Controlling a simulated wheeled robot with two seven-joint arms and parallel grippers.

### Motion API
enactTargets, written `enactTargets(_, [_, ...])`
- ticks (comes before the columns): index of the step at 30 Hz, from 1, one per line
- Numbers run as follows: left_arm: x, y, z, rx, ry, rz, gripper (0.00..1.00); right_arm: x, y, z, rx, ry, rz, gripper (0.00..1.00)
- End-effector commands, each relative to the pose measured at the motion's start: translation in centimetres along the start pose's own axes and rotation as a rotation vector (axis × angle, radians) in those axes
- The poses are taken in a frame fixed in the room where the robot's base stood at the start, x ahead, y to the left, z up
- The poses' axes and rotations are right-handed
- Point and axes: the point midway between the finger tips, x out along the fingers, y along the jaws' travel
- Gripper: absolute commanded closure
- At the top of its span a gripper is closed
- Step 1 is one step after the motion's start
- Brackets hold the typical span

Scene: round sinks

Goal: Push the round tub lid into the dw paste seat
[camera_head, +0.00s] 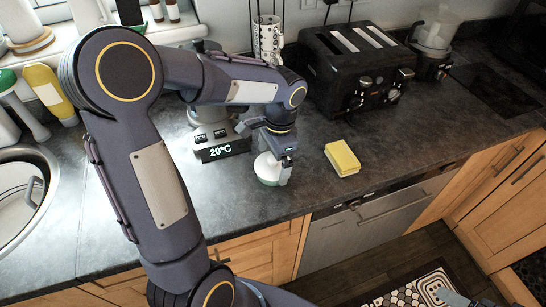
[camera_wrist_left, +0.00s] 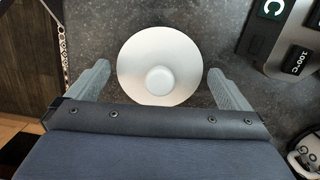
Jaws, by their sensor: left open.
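The round tub lid (camera_head: 266,168) is a pale disc with a raised centre knob, on the counter near its front edge. A green rim shows below it; I cannot tell whether that rim is the dw paste seat. In the left wrist view the lid (camera_wrist_left: 140,60) lies face-on between my fingers, with a gap on each side. My left gripper (camera_head: 281,165) is open, pointing down at the lid, and hides part of it. It also shows in the left wrist view (camera_wrist_left: 157,85). A grey part at the lower right seems to be my right gripper (camera_head: 455,297); its jaws are unclear.
A kettle base (camera_head: 222,150) reading 20°C stands just left of the lid. A yellow sponge (camera_head: 342,158) lies to the right. A black toaster (camera_head: 357,70) stands behind it. The sink (camera_head: 50,165) is at the far left. Counter between lid and sponge is clear.

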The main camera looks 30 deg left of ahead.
Motion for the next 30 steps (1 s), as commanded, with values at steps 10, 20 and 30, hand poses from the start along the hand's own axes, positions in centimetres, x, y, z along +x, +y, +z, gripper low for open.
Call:
enactTargets(10, [-4.4, -0.1, -0.1, -0.001, 0.005, -0.004, 0.00, 0.0, 0.0, 0.0, 0.000, 0.000, 0.000, 0.24])
enactTargets(20, [-7.8, 0.0, 0.0, 0.000, 0.001, -0.001, 0.00, 0.0, 0.0, 0.0, 0.000, 0.000, 0.000, 0.24])
enactTargets(30, [-7.8, 0.0, 0.0, 0.000, 0.000, 0.000, 0.00, 0.0, 0.0, 0.0, 0.000, 0.000, 0.000, 0.24])
